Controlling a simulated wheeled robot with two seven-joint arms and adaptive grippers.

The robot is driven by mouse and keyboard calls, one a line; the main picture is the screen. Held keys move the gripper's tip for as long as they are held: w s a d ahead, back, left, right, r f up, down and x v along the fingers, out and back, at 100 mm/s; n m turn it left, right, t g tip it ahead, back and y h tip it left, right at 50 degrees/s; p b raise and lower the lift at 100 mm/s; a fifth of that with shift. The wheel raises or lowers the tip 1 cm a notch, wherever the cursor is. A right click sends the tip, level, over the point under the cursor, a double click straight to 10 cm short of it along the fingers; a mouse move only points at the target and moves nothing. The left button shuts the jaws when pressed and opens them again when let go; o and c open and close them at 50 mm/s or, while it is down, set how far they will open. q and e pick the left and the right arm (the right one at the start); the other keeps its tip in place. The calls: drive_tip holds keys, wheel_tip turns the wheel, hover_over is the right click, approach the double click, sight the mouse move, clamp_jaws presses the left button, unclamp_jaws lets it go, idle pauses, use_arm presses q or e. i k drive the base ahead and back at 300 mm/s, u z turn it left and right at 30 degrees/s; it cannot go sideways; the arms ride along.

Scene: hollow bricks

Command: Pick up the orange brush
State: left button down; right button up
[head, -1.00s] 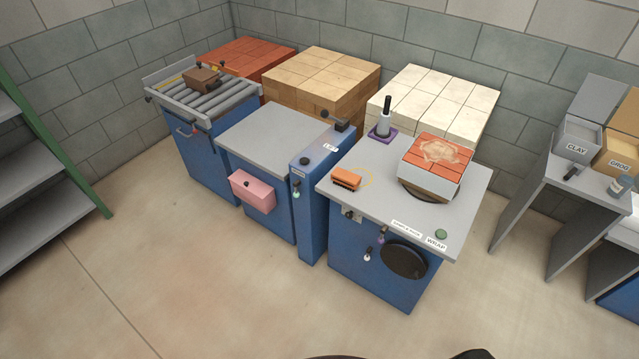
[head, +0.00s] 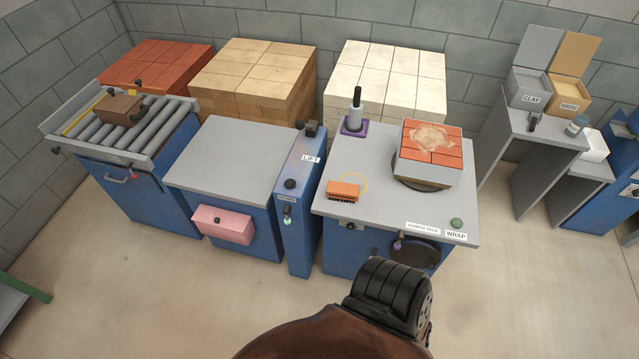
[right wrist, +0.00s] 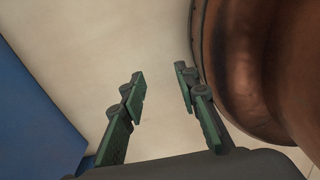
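The orange brush (head: 343,190) lies on the grey top of the blue wrapping bench (head: 370,211), near its front left corner, with dark bristles along its lower front side. A thin yellow ring is marked on the bench top just behind it. My right gripper (right wrist: 160,80) shows in the right wrist view with its two green-padded fingers apart and nothing between them. Pale floor and a blue panel lie beyond the fingers. The brush is not in the right wrist view. In the head view, one of my arms is in front of the bench. My left gripper is not in view.
A stack of red bricks (head: 431,145) stands on the bench right of the brush. A dark-handled tool (head: 354,115) stands on a purple base behind it. A narrow blue lift post (head: 296,200) is at left. Open floor lies in front.

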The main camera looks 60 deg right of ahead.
sight(346, 192)
drive_tip(key=z, duration=0.3)
drive_tip(key=i, duration=0.75)
drive_tip(key=z, duration=1.2)
drive_tip(key=i, duration=0.6)
drive_tip(key=z, duration=0.65)
